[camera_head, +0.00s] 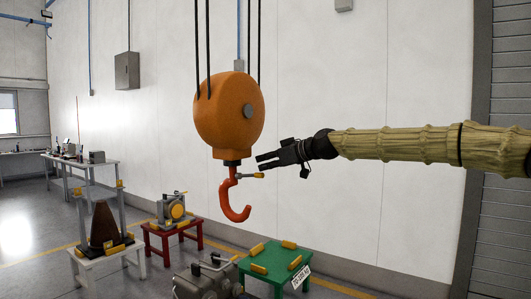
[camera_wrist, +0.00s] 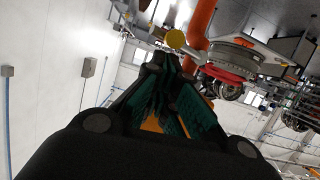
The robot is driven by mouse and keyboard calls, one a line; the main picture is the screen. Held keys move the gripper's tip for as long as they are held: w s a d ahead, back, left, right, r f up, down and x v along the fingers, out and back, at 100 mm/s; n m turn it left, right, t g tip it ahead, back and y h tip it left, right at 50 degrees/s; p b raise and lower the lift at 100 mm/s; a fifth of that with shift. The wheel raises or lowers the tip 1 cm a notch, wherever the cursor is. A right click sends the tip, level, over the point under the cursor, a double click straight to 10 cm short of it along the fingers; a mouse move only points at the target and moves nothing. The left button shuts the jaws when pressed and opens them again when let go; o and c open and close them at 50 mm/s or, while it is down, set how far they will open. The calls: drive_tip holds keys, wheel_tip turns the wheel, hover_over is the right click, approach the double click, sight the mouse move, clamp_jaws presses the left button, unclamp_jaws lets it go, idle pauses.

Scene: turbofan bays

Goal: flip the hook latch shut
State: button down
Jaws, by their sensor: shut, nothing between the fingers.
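The red crane hook (camera_head: 226,199) hangs under an orange hook block (camera_head: 229,114), its mouth opening to the right. The hook latch (camera_head: 250,176) is a thin lever with a yellow end. It sticks out nearly level to the right from the hook's shank, well above the hook's tip. My gripper (camera_head: 260,161) is shut and empty, just above the latch's yellow end. I cannot tell whether they touch. In the wrist view the latch's yellow knob (camera_wrist: 176,38) shows just beyond my fingertips (camera_wrist: 170,68), with the orange-red hook (camera_wrist: 202,22) behind it.
A green table (camera_head: 277,262) with yellow blocks stands below right, a red stand (camera_head: 171,232) with a machine to the left, and a white stand (camera_head: 101,262) with a brown cone farther left. Cables (camera_head: 253,40) hold the block. Air around the hook is clear.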

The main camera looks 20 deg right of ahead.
drive_tip(key=shift+a+f, duration=0.15)
drive_tip(key=shift+a, duration=0.05)
drive_tip(key=shift+d, duration=0.15)
